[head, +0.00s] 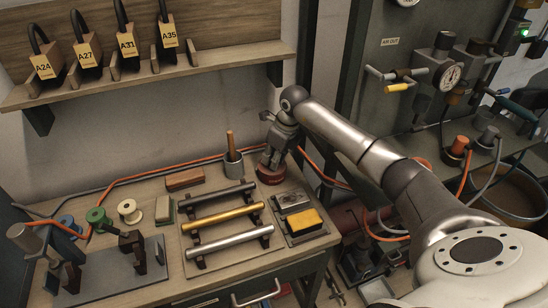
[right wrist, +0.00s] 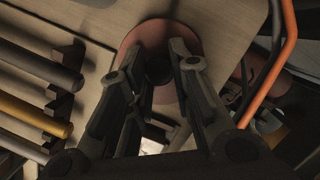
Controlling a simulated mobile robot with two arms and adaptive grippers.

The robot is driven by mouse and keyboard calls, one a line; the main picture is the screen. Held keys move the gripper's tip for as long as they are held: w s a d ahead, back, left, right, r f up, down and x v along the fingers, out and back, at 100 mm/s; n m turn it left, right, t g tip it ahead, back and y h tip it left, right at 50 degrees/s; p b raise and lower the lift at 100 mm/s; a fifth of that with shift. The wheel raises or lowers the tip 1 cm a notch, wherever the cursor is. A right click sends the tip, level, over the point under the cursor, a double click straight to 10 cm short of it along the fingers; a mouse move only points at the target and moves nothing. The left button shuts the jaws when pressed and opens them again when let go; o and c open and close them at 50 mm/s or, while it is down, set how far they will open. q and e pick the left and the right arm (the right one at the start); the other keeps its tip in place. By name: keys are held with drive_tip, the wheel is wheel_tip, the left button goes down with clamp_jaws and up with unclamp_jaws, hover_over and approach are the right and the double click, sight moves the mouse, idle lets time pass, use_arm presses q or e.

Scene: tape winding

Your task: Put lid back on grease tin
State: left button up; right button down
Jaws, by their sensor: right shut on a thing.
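The grease tin (head: 271,177) is a low dark red round tin at the back right corner of the bench in the head view. My right gripper (head: 271,160) points down right over it. In the right wrist view, a round reddish lid (right wrist: 150,33) with a dark knob (right wrist: 160,70) lies between the fingers of the right gripper (right wrist: 160,78). The gripper is shut on the lid's knob. The fingers hide part of the lid and tin, so I cannot tell whether the lid touches the rim. My left gripper is not in view.
A grey cup with a wooden-handled tool (head: 233,163) stands left of the tin. A rack of rods (head: 227,216) and a tray with a yellow block (head: 303,220) are in front. An orange hose (right wrist: 270,65) runs close on the right.

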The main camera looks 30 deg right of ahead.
drive_tip(key=shift+f, duration=0.1)
idle(0.6)
drive_tip(key=c, duration=1.2)
unclamp_jaws()
drive_tip(key=shift+c, duration=0.2)
drive_tip(key=shift+o, duration=0.3)
drive_tip(key=o, duration=0.4)
drive_tip(key=shift+o, duration=0.2)
drive_tip(key=shift+r+p, duration=2.15)
drive_tip(key=shift+r, duration=1.35)
